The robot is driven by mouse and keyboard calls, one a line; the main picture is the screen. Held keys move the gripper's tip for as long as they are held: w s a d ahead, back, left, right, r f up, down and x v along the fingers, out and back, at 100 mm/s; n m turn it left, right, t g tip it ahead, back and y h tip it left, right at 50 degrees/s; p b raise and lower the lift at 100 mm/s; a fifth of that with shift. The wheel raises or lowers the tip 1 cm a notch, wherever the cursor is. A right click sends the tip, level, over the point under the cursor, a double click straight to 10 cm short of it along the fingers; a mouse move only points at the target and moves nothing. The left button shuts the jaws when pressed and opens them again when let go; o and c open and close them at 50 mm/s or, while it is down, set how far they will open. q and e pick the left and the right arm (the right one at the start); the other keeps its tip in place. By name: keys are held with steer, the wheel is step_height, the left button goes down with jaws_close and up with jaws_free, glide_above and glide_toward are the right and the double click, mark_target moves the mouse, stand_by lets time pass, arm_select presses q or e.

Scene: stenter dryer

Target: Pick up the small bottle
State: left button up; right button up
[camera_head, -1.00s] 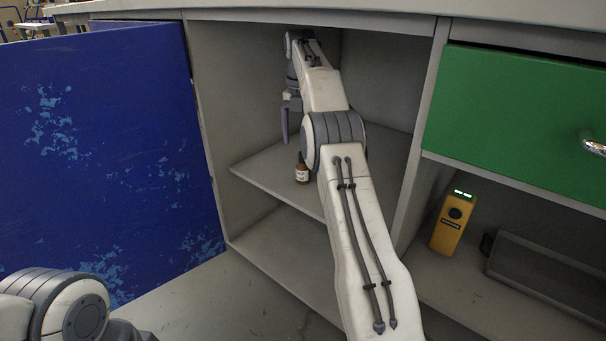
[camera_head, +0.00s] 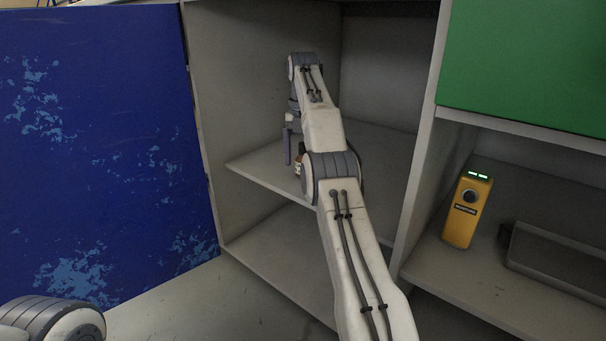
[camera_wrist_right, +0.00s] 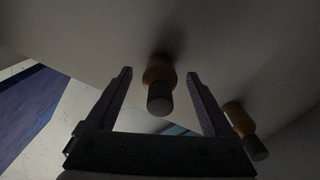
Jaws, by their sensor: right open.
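In the right wrist view a brown bottle with a grey cap (camera_wrist_right: 159,85) is between the two fingers of my right gripper (camera_wrist_right: 160,75). The fingers are apart, with a gap on both sides of it. A second similar bottle (camera_wrist_right: 243,128) is outside the right finger. In the head view a small brown bottle with a pale label (camera_head: 298,164) stands on the cabinet's middle shelf (camera_head: 255,168), mostly hidden by my right arm. I cannot tell which of the two bottles this is. One dark finger of my right gripper (camera_head: 287,146) shows just left of it. My left gripper is out of view.
An open blue door (camera_head: 95,150) stands left of the cabinet. A divider separates the shelf from the right bay, which holds a yellow device (camera_head: 467,210) and a dark grey case (camera_head: 555,262) under a green drawer (camera_head: 525,65). The lower compartment looks empty.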

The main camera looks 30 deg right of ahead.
steer(key=shift+f+b, duration=0.4)
steer(key=shift+f, duration=0.5)
steer(key=c, duration=1.4)
steer(key=shift+r, duration=0.1)
steer(key=shift+r, duration=0.1)
